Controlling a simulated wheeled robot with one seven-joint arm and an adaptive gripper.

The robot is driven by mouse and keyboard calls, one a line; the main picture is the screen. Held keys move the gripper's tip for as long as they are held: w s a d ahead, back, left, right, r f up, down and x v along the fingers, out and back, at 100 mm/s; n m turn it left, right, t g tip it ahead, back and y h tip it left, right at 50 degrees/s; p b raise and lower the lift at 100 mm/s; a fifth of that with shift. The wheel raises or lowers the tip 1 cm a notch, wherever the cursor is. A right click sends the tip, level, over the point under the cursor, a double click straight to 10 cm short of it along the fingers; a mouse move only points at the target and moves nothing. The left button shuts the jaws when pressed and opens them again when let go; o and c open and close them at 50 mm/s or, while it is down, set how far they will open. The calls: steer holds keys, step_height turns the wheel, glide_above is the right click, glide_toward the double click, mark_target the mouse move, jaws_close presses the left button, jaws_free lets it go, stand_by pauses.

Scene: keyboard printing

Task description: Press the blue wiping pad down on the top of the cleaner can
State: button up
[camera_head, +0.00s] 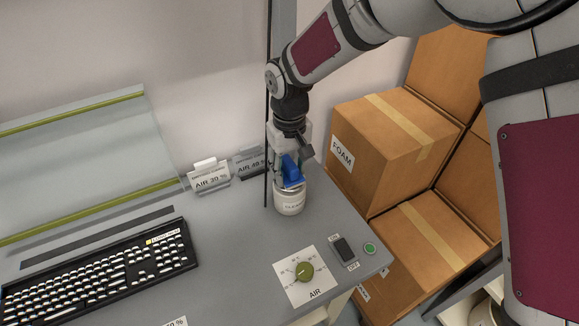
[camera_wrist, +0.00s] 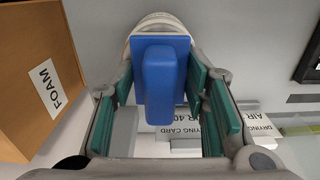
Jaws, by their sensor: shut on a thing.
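The blue wiping pad (camera_head: 291,171) is held in my gripper (camera_head: 288,165). It is a blue handle block on a flat blue plate. In the wrist view the pad (camera_wrist: 160,72) sits between the two green-lined fingers of my gripper (camera_wrist: 168,92). The white cleaner can (camera_head: 290,203) stands upright on the grey table, directly below my gripper. The can's pale rim (camera_wrist: 157,22) shows behind the pad in the wrist view. The pad is at the can's top; whether its whole underside touches it, I cannot tell. The pad hides most of the can's top.
Drying cards (camera_head: 209,177) stand left of the can. A black keyboard (camera_head: 95,272) lies at the left. The AIR dial (camera_head: 304,271) and a black switch (camera_head: 345,250) are at the front. The FOAM box (camera_head: 385,135) is close on the right.

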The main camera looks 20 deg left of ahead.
steer(key=shift+f, duration=0.4)
stand_by(0.3)
stand_by(0.5)
steer(key=shift+r+p, duration=0.75)
steer(key=shift+r, duration=2.8)
